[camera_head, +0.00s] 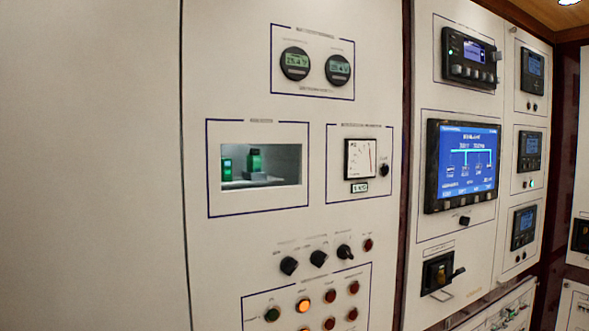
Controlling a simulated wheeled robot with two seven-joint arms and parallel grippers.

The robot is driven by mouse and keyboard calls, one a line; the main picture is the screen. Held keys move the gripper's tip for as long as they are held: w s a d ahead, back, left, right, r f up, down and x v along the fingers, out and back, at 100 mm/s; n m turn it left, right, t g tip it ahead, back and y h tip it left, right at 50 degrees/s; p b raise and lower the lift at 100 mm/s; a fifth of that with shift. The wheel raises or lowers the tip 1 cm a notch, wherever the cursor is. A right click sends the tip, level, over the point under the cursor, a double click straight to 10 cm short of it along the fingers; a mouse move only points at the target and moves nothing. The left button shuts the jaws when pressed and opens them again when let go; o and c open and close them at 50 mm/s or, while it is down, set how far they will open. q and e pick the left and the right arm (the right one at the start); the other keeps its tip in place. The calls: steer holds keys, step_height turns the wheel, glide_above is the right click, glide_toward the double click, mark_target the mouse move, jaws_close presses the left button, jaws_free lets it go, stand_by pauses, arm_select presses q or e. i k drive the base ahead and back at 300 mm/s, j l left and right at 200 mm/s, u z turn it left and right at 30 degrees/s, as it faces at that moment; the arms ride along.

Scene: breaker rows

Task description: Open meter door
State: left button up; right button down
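A rectangular window or recess (290,165) sits in the white panel inside a dark blue outline. Green parts (254,160) stand on a pale shelf inside it. I cannot tell whether a clear door covers it or it is open; no handle or hinge is clear. Just right of it, an analog meter (359,158) with a white face and a red needle sits in its own outline, with a small digital readout (360,187) below. The small labels are too blurred to read. Neither of my grippers is in view.
Two round gauges (316,66) are above. Below are dark rotary knobs (319,258) and several indicator lights (303,305). To the right are a large blue screen (467,162) and a breaker handle (440,272). The left panel (90,165) is bare.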

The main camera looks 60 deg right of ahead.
mark_target(325, 77)
steer(key=z, duration=2.05)
